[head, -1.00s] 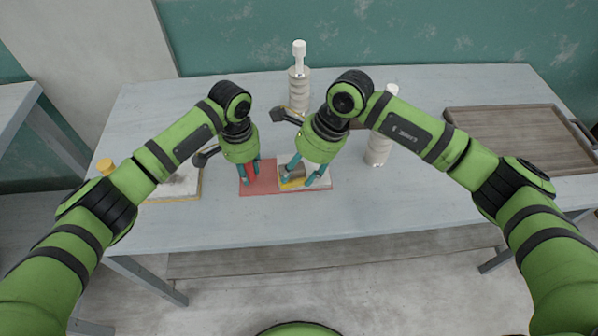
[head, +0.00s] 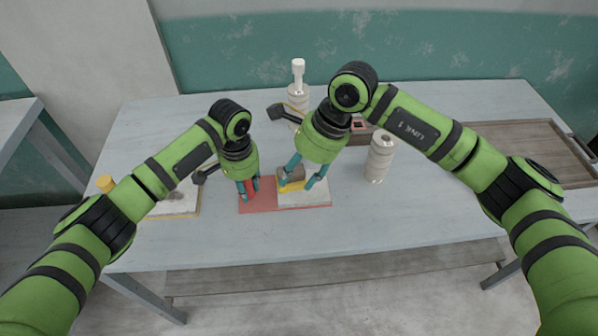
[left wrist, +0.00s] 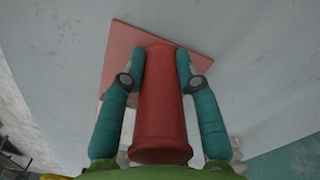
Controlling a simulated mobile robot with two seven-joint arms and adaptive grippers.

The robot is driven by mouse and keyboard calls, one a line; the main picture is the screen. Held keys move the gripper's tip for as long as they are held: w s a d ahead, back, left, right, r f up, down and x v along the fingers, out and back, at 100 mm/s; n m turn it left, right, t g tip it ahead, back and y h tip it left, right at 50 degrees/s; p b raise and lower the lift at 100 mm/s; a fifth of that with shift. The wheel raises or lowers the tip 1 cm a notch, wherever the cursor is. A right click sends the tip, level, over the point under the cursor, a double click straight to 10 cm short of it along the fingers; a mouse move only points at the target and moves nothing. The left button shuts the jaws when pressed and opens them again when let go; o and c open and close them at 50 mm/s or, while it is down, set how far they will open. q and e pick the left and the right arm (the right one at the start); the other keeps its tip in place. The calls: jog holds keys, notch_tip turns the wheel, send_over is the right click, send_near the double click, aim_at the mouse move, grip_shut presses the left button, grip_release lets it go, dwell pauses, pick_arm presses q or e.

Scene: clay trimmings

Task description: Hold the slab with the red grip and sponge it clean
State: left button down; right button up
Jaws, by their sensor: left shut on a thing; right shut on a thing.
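My left gripper (head: 248,196) is shut on the red grip (head: 249,189), which lies between its fingers over the red board (head: 262,207). The left wrist view shows the red grip (left wrist: 159,105) as a cylinder with a flared near end, and the board (left wrist: 122,45) beyond it. A pale slab (head: 315,199) lies beside the grip, to its right. I cannot tell how grip and slab are joined. My right gripper (head: 297,188) is shut on a yellow sponge (head: 293,187) with a grey-brown top, at the slab's far left part. Whether it touches the slab is unclear.
Another pale slab (head: 182,204) with yellow edges lies left, near a yellow knob (head: 105,184) partly behind my arm. A brown tray (head: 530,150) is far right. The front table strip is clear.

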pick_arm(q)
jog(key=c, duration=0.8)
grip_release()
jog(key=shift+c, duration=0.2)
notch_tip(320, 180, up, 12)
jog(key=shift+f, duration=0.1)
